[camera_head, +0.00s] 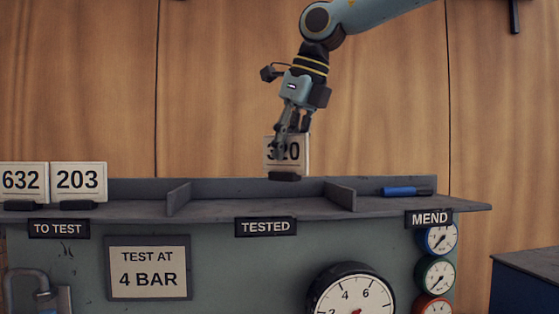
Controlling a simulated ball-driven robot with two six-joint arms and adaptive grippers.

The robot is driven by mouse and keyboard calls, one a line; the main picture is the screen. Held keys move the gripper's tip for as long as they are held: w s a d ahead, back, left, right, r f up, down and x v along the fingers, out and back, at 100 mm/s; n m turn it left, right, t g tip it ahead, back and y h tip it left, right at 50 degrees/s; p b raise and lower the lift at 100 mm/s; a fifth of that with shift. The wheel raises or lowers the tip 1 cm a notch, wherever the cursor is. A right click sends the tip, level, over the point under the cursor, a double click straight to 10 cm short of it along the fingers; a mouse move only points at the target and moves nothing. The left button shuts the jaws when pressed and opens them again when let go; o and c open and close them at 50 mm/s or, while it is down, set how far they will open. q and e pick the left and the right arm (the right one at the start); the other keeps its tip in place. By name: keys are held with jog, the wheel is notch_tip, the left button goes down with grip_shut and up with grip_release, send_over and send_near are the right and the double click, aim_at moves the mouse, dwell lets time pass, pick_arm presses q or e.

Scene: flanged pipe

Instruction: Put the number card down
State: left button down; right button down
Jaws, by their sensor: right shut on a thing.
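The number card (298,156) is white with dark digits that look like 320, partly covered by my fingers. My right gripper (286,146) comes down from above and is shut on the card's upper part. My left gripper is not in view.
Low dividers (178,197) and (341,195) bound the middle section. A blue marker (400,191) lies in the MEND section. The shelf around the card is clear.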

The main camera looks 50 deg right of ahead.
aim_at(280, 171)
jog(key=shift+w+a+f, duration=0.15)
jog(key=shift+w+f, duration=0.25)
jog(key=shift+w, duration=0.15)
notch_tip(280, 171, down, 4)
jog(key=shift+r+p, duration=0.1)
jog(key=shift+p, duration=0.5)
jog(key=shift+f, duration=0.2)
jog(key=c, duration=1.4)
grip_release()
jog(key=shift+c, duration=0.2)
jog(key=shift+r, duration=0.1)
